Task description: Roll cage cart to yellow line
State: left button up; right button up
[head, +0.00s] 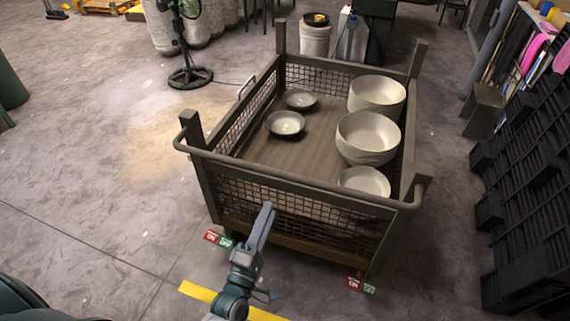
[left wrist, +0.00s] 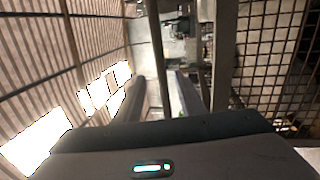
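The grey cage cart (head: 300,178) stands in the middle of the head view, with mesh sides, corner posts and a push bar along its near side. The yellow line (head: 200,292) lies on the floor in front of it, partly covered by my left arm. My left gripper (head: 266,212) is in front of the cart's near mesh side, below the push bar; contact is unclear. In the left wrist view, the fingers of my left gripper (left wrist: 158,88) are apart, with a thin dark bar showing between them. My right gripper is out of view.
Large bowls (head: 368,135) and small dishes (head: 285,123) sit in the cart. Red and green tags (head: 360,286) show at its lower corners. A black fan (head: 190,75) stands behind left. Black racks (head: 525,200) line the right.

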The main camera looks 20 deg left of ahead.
pick_arm(q)
jog(key=shift+w, duration=0.1)
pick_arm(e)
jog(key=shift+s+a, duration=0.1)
